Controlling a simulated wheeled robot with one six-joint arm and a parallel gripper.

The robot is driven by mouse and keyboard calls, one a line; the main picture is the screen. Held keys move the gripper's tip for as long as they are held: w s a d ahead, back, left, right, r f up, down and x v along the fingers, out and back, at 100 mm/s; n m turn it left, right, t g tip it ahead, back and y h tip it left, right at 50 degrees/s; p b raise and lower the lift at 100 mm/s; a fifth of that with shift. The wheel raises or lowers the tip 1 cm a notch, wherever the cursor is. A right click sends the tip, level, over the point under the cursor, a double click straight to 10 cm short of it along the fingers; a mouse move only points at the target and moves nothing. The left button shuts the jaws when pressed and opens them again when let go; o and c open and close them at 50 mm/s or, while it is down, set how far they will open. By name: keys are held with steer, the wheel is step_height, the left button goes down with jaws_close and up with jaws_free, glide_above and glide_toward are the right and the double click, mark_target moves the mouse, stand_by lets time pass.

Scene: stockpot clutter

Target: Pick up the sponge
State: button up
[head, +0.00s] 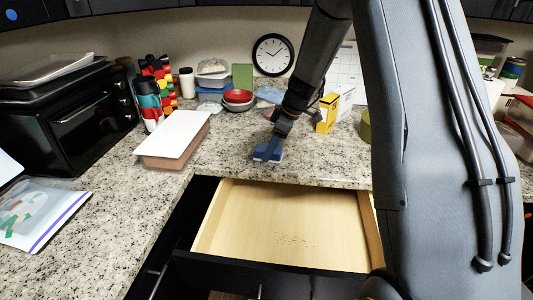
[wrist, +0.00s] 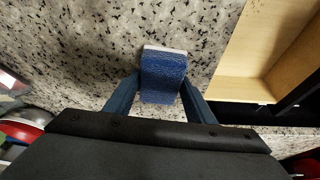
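The sponge is a blue block with a white layer along one edge. In the wrist view the sponge (wrist: 163,76) sits between the two blue-grey fingers of my gripper (wrist: 160,86), which touch it on both sides. In the head view the sponge (head: 266,154) is at the end of my gripper (head: 274,143), at the front of the granite counter just behind the open drawer. My gripper looks shut on it. I cannot tell whether the sponge still touches the counter.
An open, nearly empty wooden drawer (head: 285,225) juts out below the counter edge. A box with a white top (head: 173,135) stands left, a red bowl (head: 238,97) behind, and a yellow box (head: 327,113) right. A black toaster oven (head: 80,115) stands far left.

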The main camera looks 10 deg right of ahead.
steer(key=c, duration=0.5)
step_height(320, 180, up, 10)
steer(key=b, duration=0.3)
